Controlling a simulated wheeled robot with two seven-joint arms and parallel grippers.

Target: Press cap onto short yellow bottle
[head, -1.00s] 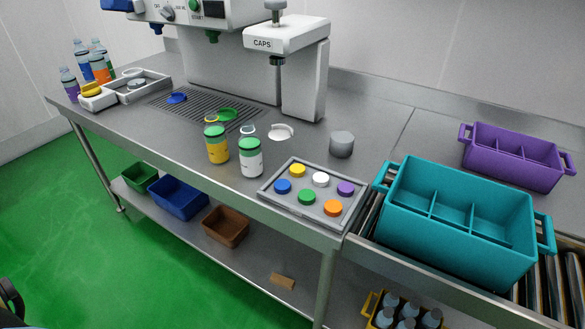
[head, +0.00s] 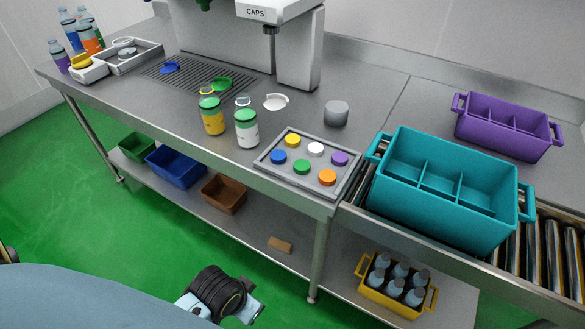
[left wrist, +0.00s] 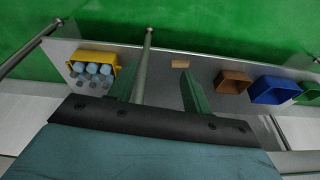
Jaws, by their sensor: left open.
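The short yellow bottle (head: 213,122) stands upright near the counter's front edge, with a green top (head: 209,102). Loose caps, yellow (head: 292,140) and other colours, lie in a grey tray (head: 263,164). My left gripper (left wrist: 158,88) is open and empty in the left wrist view, with the lower shelf beyond its fingers. My right gripper is out of view.
A teal crate (head: 450,215) stands on the rollers at right, with a purple crate (head: 507,138) behind. A grey cylinder (head: 336,113) stands behind the cap tray. The lower shelf holds a brown bin (head: 223,195), a blue bin (head: 176,168) and a yellow crate of bottles (head: 397,290).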

